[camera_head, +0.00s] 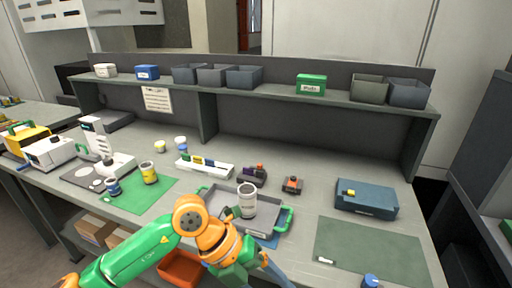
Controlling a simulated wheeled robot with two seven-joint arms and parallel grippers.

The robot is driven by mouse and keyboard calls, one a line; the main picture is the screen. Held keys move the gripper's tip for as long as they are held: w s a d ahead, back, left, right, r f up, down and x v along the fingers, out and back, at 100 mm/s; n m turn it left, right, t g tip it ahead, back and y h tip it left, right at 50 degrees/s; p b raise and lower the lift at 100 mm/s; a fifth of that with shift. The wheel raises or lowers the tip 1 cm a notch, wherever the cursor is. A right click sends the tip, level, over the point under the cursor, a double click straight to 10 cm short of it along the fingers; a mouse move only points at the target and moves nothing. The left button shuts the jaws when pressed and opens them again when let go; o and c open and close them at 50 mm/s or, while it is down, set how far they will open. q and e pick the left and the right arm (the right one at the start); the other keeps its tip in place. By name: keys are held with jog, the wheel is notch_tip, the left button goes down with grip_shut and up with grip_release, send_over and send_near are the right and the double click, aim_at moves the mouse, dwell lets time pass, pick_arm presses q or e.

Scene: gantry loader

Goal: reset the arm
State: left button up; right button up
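My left arm, green and orange, reaches in from the bottom left and bends down in front of the bench. Its end, with my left gripper (245,268), is at the bottom middle, just in front of a grey tray. The fingers are cut off or hidden, so I cannot tell if they are open or shut. I see nothing clearly held. My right gripper is not in view.
The grey tray (216,193) with green handles holds a white-and-grey canister (247,201). A blue case (366,198) and a dark green mat (368,248) lie to the right. A green mat (134,196) with cups lies left. Bins (244,77) line the shelf.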

pick_arm(q)
jog(key=s+d+r+h, duration=0.4)
jog(key=d+r+h, duration=0.5)
jog(key=r+h, duration=0.25)
jog(key=w+a+r+n+t, duration=0.7)
jog(key=w+a+n+t, duration=0.25)
jog(key=n+t, duration=0.75)
jog(key=w+a+f+n+y, duration=0.2)
jog(key=a+f+n+y, duration=0.6)
jog(key=f+y, duration=0.1)
jog(key=w+a+f+n+y, duration=0.2)
jog(key=a+f+n+y, duration=0.5)
jog(key=f+n+y, duration=0.15)
jog(key=s+a+f+g+y, duration=0.1)
jog(key=s+a+f+g, duration=0.1)
jog(key=s+f+g, duration=0.6)
jog(key=s+a+f+g, duration=0.2)
jog(key=s+f+g, duration=0.2)
jog(key=s+f, duration=0.8)
jog(key=s+f+g, duration=0.1)
jog(key=s+f, duration=0.3)
jog(key=f, duration=1.1)
jog(key=s+a+f+g, duration=0.1)
jog(key=s+f, duration=0.9)
jog(key=s, duration=0.1)
jog(key=shift+s+a+f, duration=0.2)
jog(key=shift+s+a, duration=0.1)
jog(key=shift+a, duration=0.1)
